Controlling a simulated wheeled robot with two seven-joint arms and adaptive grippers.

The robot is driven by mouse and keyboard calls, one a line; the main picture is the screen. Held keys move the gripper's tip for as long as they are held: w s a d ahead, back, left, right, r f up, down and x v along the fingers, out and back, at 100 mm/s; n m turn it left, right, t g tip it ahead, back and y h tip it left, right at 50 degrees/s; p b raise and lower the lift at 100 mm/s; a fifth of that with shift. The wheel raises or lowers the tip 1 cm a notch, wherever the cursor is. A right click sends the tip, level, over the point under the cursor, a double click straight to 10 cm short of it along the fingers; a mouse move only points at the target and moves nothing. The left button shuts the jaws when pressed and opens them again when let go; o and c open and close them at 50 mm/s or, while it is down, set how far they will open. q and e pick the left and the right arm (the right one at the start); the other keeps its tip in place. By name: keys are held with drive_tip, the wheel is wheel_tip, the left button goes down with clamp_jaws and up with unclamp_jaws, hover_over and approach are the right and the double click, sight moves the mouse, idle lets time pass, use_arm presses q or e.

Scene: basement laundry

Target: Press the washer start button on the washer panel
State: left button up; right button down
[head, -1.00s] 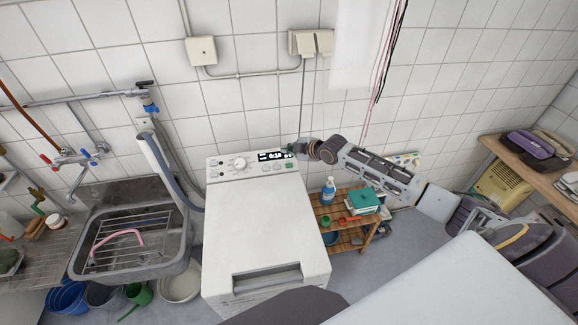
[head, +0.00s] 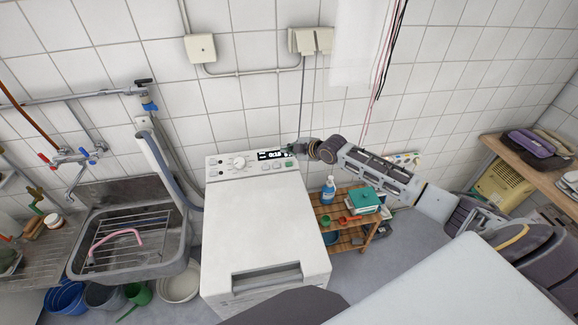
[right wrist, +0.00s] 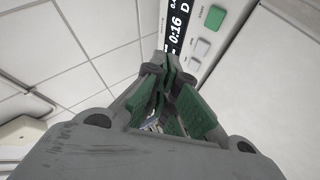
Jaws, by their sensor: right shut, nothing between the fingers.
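A white top-loading washer (head: 258,220) stands against the tiled wall. Its panel (head: 225,166) has a round dial (head: 239,162), a lit display (head: 268,155) and small buttons. In the right wrist view the display (right wrist: 175,32) reads 0:16. The green start button (right wrist: 214,17), with a START label, is up and right of my fingertips. The button also shows in the head view (head: 290,163). My right gripper (head: 289,149) is at the display's right end; in the right wrist view it (right wrist: 173,65) is shut and empty, apart from the green button. My left gripper is not in view.
A grey sink (head: 132,240) with a rack and a pink hose is left of the washer. A wooden shelf (head: 350,235) with a spray bottle (head: 328,190) and a teal box (head: 363,200) stands to its right. The washer's lid is clear.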

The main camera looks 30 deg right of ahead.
drive_tip(key=shift+w+d+f+b, duration=0.1)
drive_tip(key=shift+w+f+b, duration=0.15)
drive_tip(key=shift+f+b, duration=0.6)
drive_tip(key=shift+w+d+f+b, duration=0.1)
drive_tip(key=shift+w+f+b, duration=0.1)
drive_tip(key=shift+f+b, duration=0.65)
drive_tip(key=shift+w+f+b, duration=0.25)
drive_tip(key=shift+f+b, duration=0.5)
drive_tip(key=shift+f, duration=0.15)
drive_tip(key=shift+w+f+b, duration=0.2)
drive_tip(key=shift+f+b, duration=0.25)
drive_tip(key=shift+f, duration=0.1)
drive_tip(key=shift+w+f+b, duration=0.2)
drive_tip(key=shift+f+b, duration=0.25)
drive_tip(key=shift+f, duration=0.1)
drive_tip(key=shift+d+f, duration=0.1)
drive_tip(key=shift+f, duration=0.1)
drive_tip(key=shift+w+f, duration=0.1)
drive_tip(key=shift+f, duration=0.15)
drive_tip(key=shift+w+f+b, duration=0.1)
drive_tip(key=shift+f+b, duration=0.25)
drive_tip(key=shift+b, duration=0.2)
drive_tip(key=shift+r, duration=0.1)
idle(0.5)
drive_tip(key=shift+s+r+p, duration=0.25)
drive_tip(key=shift+r+p, duration=0.45)
drive_tip(key=shift+p, duration=0.15)
